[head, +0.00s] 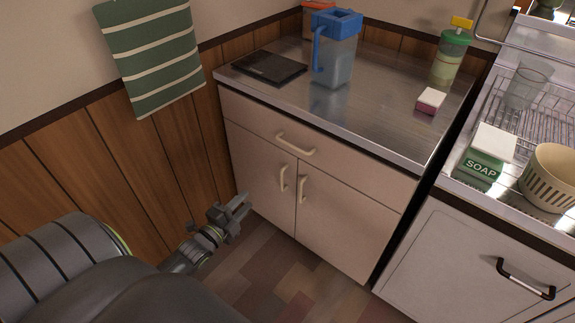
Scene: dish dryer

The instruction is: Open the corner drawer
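The corner cabinet in the head view has a wide cream drawer (337,163) just under its steel top. The drawer has a curved beige handle (295,145) at its middle, and it looks closed. Two cabinet doors with upright handles are below it, also closed. My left gripper (241,204) is low and to the left of the cabinet, in front of the wood-panelled wall, apart from the drawer handle. Its fingers look spread with nothing between them. My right gripper is not in view.
On the steel counter (385,105) stand a blue-lidded pitcher (335,62), a dark flat scale (268,68), a sponge (431,100) and a green-topped bottle (450,60). A dish rack area with a soap box (481,170) is at right. A striped towel (155,60) hangs at left. Floor before the cabinet is clear.

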